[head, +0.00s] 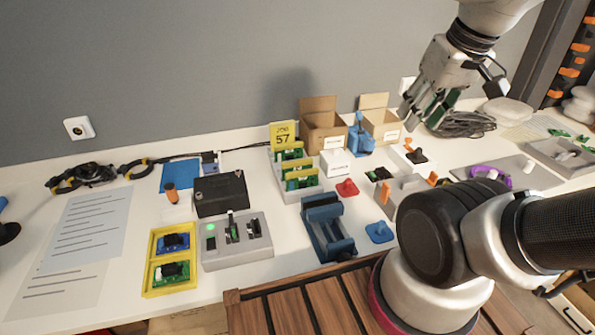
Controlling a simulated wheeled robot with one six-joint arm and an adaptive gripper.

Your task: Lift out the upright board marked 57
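A yellow tag reading 57 (283,135) stands upright at the back of a light grey rack (312,190). I cannot tell whether it is a sign or the top of a board. In the rack, several green boards with yellow top edges (298,167) stand upright in a row, and any marks on them are too small to read. My gripper (428,112) is raised at the upper right, well to the right of the rack and apart from it. Dark green shapes show at its fingers; I cannot tell if they are finger pads or a held board.
Open cartons (325,137) and a white box (337,163) stand close to the rack's right. A black case (221,194), a grey device with a green light (236,253) and a blue vise (327,226) lie left and in front. Cable coils (461,124) lie below my gripper.

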